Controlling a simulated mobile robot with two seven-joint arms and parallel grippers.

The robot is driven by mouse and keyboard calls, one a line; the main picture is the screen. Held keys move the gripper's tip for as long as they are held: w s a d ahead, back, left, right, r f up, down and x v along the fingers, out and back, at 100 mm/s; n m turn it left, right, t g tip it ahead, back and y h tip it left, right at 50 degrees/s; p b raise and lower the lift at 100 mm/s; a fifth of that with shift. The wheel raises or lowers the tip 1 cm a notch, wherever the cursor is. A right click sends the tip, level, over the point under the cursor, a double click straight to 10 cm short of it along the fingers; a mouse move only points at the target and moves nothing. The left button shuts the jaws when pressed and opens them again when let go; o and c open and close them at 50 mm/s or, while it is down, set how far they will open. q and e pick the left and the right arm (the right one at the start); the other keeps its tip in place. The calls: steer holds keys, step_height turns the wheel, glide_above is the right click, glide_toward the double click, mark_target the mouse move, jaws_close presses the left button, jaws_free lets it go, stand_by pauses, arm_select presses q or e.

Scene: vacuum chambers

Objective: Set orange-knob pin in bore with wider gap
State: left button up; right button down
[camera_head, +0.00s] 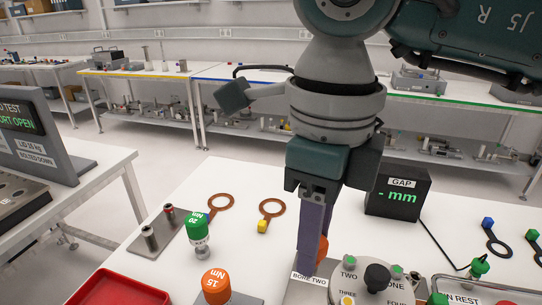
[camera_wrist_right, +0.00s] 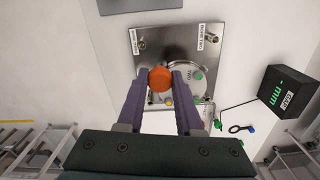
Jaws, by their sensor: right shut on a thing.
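My right gripper (camera_head: 316,255) reaches down over the table near the metal bore plate (camera_head: 300,292). Its purple fingers are shut on the orange knob (camera_wrist_right: 160,79), which also shows partly behind a finger in the head view (camera_head: 323,249). The pin's shaft is hidden below the knob, and I cannot tell whether its tip is in a bore. The "BORE TWO" label (camera_head: 309,278) is just below the fingers in the head view. The gap display (camera_head: 398,196) reads "- mm". My left gripper is not in view.
A round numbered fixture with a black knob (camera_head: 377,277) stands right of the fingers. A green-capped tool (camera_head: 197,228), an orange-capped tool (camera_head: 216,287) and a red tray (camera_head: 120,290) are at left. Ring-shaped keys (camera_head: 271,209) lie behind. A pin rest (camera_head: 485,292) is at right.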

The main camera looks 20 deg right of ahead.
steer(key=s+a+f+m+p, duration=0.2)
steer(key=f+m, duration=0.4)
steer(key=m, duration=1)
steer(key=shift+s+a+f, duration=0.25)
steer(key=shift+s+a, duration=0.2)
steer(key=shift+s, duration=0.25)
steer(key=shift+f+b, duration=2.1)
steer(key=shift+f, duration=0.35)
steer(key=shift+f, duration=0.25)
steer(key=shift+f+b, duration=0.2)
steer(key=shift+b, duration=0.1)
steer(key=shift+f+b, duration=0.45)
steer(key=shift+f, duration=0.15)
